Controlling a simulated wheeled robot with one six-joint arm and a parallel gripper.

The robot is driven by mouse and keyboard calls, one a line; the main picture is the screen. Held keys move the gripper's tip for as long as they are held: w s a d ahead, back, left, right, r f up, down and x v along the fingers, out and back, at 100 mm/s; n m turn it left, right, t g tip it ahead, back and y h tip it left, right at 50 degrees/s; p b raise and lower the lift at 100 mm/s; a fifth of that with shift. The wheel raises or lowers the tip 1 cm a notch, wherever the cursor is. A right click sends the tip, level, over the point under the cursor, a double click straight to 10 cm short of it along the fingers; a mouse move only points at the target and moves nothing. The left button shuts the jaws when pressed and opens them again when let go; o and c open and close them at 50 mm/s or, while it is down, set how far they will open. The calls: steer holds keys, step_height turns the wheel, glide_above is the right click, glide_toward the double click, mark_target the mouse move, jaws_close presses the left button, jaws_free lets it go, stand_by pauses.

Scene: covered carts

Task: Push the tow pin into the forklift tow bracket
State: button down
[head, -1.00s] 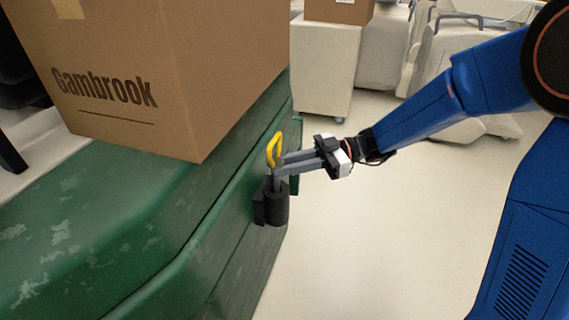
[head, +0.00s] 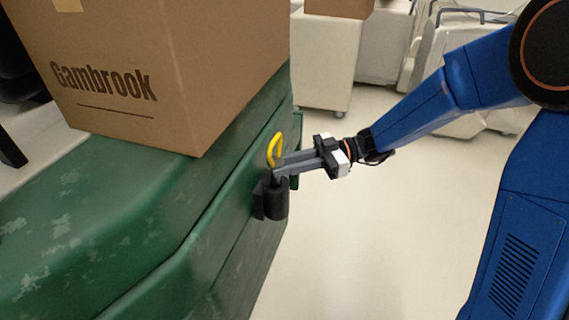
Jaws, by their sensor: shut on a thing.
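The tow pin (head: 272,146) has a yellow loop handle at its top and stands about upright. My gripper (head: 279,169) is shut on it just below the loop, reaching in from the right. The black tow bracket (head: 275,203) sits on the side of the green forklift body (head: 190,240). The pin's lower end is hidden inside the bracket.
A large cardboard box (head: 150,75) marked Gambrook rests on the green body, close behind and left of the pin. Pale covered carts (head: 327,60) stand at the back. The floor (head: 390,230) to the right of the bracket is clear.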

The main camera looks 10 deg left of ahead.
mark_target(280, 179)
steer(key=shift+f, duration=2.05)
steer(key=c, duration=1.6)
jaws_free()
steer(key=shift+f, duration=0.1)
steer(key=shift+o, duration=0.2)
steer(key=v, duration=1.7)
steer(key=shift+d, duration=0.2)
steer(key=shift+w+f, duration=0.1)
